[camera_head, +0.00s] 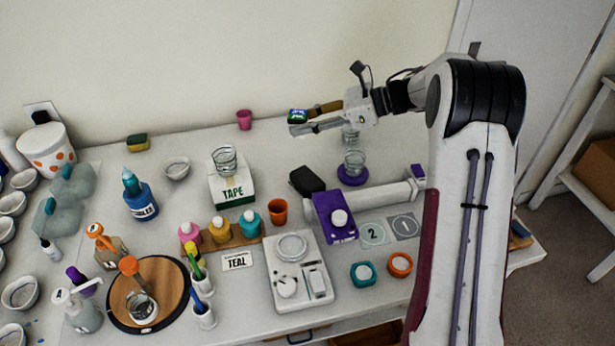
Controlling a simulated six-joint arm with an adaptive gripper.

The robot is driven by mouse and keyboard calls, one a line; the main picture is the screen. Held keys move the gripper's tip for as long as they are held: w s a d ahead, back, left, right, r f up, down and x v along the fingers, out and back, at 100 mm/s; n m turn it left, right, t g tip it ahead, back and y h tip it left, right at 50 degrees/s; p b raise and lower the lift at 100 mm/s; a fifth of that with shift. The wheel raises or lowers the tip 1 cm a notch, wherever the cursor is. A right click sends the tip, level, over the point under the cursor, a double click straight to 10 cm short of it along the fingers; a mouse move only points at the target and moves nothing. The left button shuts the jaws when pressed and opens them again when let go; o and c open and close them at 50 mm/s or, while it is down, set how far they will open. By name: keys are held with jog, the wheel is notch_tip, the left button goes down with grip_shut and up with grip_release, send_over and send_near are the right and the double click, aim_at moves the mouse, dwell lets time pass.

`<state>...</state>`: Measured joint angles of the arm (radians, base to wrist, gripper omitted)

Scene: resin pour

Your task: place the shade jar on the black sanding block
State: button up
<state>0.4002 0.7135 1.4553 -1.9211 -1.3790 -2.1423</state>
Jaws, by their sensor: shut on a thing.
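My gripper (303,122) is raised over the back of the table, near the wall. It is shut on a small dark thing with a blue and green top (298,115); I cannot tell whether this is a jar. The black sanding block (306,181) lies on the table below, just right of the white TAPE box, and its top looks bare. A wooden rack (240,238) holds pink (190,232), yellow (220,229) and teal (250,224) jars. A card reading TEAL (237,260) lies in front of the rack.
The TAPE box (231,189) carries stacked clear cups. A purple disc with a clear cup (353,170) and a white cylinder (372,197) are right of the block. An orange cup (278,211) and a scale (298,270) stand in front. The table behind the block is mostly clear.

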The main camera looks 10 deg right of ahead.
send_over(313, 178)
jog(key=shift+r, duration=0.15)
dwell(0.5)
jog(key=shift+t, duration=0.3)
jog(key=shift+f, duration=3.15)
jog(key=shift+f, duration=1.85)
jog(key=shift+f, duration=0.15)
jog(key=o, duration=1.2)
jog(key=shift+c, duration=0.2)
